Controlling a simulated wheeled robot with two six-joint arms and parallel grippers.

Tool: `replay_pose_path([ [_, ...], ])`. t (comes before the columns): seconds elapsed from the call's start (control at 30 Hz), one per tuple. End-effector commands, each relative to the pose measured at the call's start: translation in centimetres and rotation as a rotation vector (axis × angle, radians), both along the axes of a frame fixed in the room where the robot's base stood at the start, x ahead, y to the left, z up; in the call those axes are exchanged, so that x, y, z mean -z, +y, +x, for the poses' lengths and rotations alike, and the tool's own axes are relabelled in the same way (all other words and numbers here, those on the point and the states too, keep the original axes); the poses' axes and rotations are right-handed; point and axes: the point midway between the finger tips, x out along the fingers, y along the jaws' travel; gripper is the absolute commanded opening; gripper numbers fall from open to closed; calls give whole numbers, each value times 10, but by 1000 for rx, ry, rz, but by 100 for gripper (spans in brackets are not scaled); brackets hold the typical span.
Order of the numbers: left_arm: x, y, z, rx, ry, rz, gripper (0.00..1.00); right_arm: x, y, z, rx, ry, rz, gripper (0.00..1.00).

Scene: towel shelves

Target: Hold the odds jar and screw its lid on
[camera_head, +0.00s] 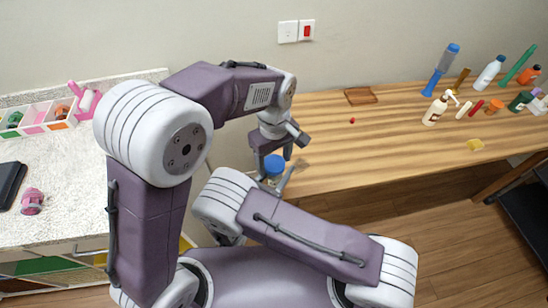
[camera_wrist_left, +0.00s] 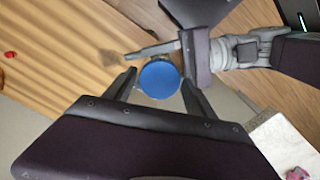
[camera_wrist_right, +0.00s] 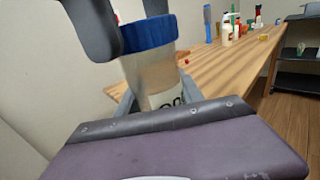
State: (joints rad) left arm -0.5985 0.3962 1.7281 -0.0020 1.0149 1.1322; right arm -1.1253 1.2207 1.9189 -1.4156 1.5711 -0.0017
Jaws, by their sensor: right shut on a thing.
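The odds jar (camera_wrist_right: 152,78) is a pale, clear-looking cylinder with a partly hidden label, seen tilted in the right wrist view. Its blue lid (camera_wrist_right: 148,34) sits on its mouth; I cannot tell how tightly. The lid also shows from above in the left wrist view (camera_wrist_left: 160,79) and in the head view (camera_head: 275,165). My right gripper (camera_wrist_right: 156,92) is shut on the jar's body. My left gripper (camera_wrist_left: 158,80) is open over the lid, its fingertips on either side with little or no gap. In the head view my left gripper (camera_head: 278,150) partly hides the jar.
A long wooden counter (camera_head: 330,150) runs right, with several bottles and tools at its far right. A small wooden square (camera_head: 361,95) lies near the wall. A speckled worktop (camera_head: 70,200) at left holds a divided tray (camera_head: 40,103) and a pink item (camera_head: 32,201).

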Motion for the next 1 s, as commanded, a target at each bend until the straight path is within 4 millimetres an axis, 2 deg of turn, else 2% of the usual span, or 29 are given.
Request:
replay_pose_path([
  [0.03, 0, 0, 0, 0, 0, 0, 46, 0, 0, 0, 0, 0, 0, 0],
  [0.17, 0, 0, 0, 0, 0, 0, 10, 0, 0, 0, 0, 0, 0, 0],
  [0.2, 0, 0, 0, 0, 0, 0, 5, 0, 0, 0, 0, 0, 0, 0],
  [0.27, 0, 0, 0, 16, 0, 0, 5, 0, 0, 0, 0, 0, 0, 0],
  [0.37, 0, 0, 0, 149, 0, 0, 5, 0, 0, 0, 0, 0, 0, 0],
  [0.7, 1, 0, 0, 1208, 0, 1, 5, 0, 0, 0, 1, 0, 0, 0],
  [0.8, 1, 0, 0, 1454, 0, 2, 5, 0, 0, 0, 1, 0, 0, 0],
  [0.87, 1, 0, 0, 1561, 0, 2, 5, 0, 0, 0, 1, 0, 0, 0],
  [1.0, 1, 0, 0, 1562, 0, 2, 5, 0, 0, 0, 1, 0, 0, 0],
])
